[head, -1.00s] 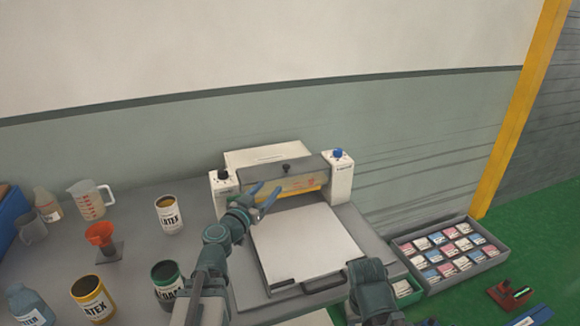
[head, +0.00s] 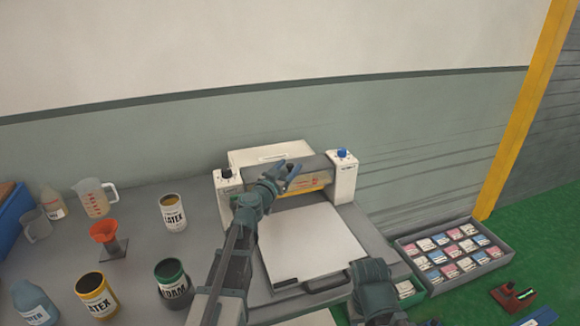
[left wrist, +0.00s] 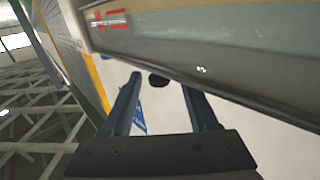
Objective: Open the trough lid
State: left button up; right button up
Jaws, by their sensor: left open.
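The machine's trough lid (head: 314,167) is a grey cover between two white end posts. It looks closed in the head view, and a grey sloped panel, probably the lid, crosses the left wrist view (left wrist: 225,72). My left gripper (head: 287,168) is open at the lid's middle, hiding the lid's dark knob in the head view. In the left wrist view a small dark round piece, probably that knob (left wrist: 158,80), shows between the fingertips (left wrist: 162,82). I cannot tell whether they touch it. My right gripper (head: 373,284) is at the tray's front right; its jaws are unclear.
A pale flat tray (head: 312,243) with a dark front handle (head: 326,284) lies before the lid. Cans, including a green-rimmed one (head: 173,280), a jug (head: 95,197) and an orange funnel (head: 104,231) stand left. A sample crate (head: 432,284) is right.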

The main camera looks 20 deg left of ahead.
pick_arm(q)
jog(key=shift+w+d, duration=0.15)
jog(key=shift+w, duration=0.4)
grip_shut()
dwell(1.1)
